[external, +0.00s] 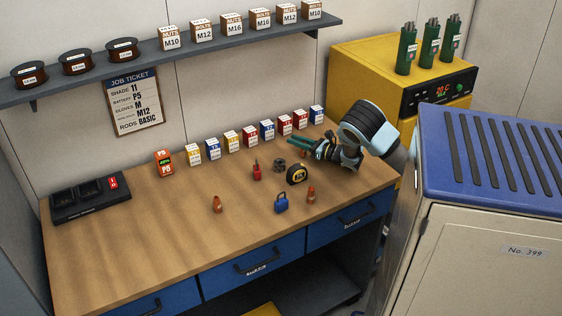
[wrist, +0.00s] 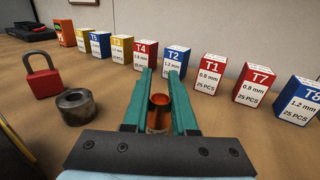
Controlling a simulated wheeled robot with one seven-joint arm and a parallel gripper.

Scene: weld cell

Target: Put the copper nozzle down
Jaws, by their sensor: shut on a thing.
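My gripper (external: 303,147) reaches in from the right over the back right of the wooden bench (external: 130,237). In the wrist view its teal fingers (wrist: 159,80) are shut on a copper nozzle (wrist: 158,113), a small hollow cylinder held upright with its open end up. I cannot tell whether its bottom touches the bench. The held nozzle is hard to make out in the external view. Two other copper-coloured nozzles stand towards the front of the bench, one left of centre (external: 217,205) and one on the right (external: 311,195).
A row of small labelled boxes (external: 232,141) stands behind my gripper. A red padlock (wrist: 42,77), a dark metal ring (wrist: 75,106) and a tape measure (external: 297,174) are close by. A blue padlock (external: 281,203) is nearer the front. The bench's left middle is clear.

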